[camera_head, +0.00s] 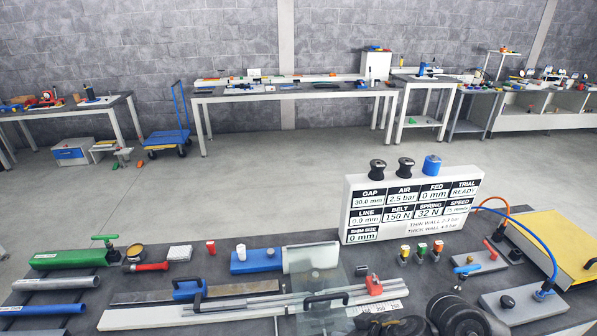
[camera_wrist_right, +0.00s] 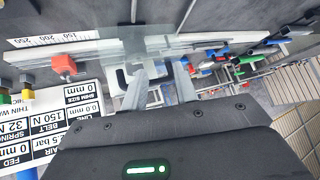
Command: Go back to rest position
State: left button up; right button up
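My right gripper (camera_wrist_right: 160,82) shows in the right wrist view with its two grey fingers apart and nothing between them. It hangs above the bench, near a clear plate and a black handle. In the head view dark rounded parts, likely of my right arm, show at the bottom edge right of centre; the fingers cannot be made out there. My left gripper is not in view.
The dark bench (camera_head: 90,288) holds a rail with a red block (camera_head: 374,286), a blue-and-white block (camera_head: 257,260), a green tool (camera_head: 70,258), tubes at left, a sign board (camera_head: 411,205) and a yellow-topped box (camera_head: 555,245). Open floor lies behind.

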jog(key=s+d+f+m+g+h, duration=0.1)
jog(key=s+d+f+m+h, duration=0.2)
jog(key=s+d, duration=0.55)
jog(key=s+d+f+m+g+h, duration=0.15)
jog(key=s+d+f, duration=0.35)
jog(key=s, duration=0.6)
notch_tip(320, 180, down, 30)
jog(key=g+b, duration=0.1)
jog(key=b, duration=0.6)
jog(key=s+d+f+g+b, duration=0.1)
jog(key=s+f+b, duration=0.2)
jog(key=s+f, duration=0.5)
jog(key=s+d+f+h+b, duration=0.1)
jog(key=s+f+b, duration=0.3)
jog(key=s+f, duration=0.5)
notch_tip(320, 180, down, 8)
jog(key=shift+s+d+f+n+g, duration=0.25)
jog(key=shift+d+n+g, duration=0.1)
jog(key=shift+n, duration=0.1)
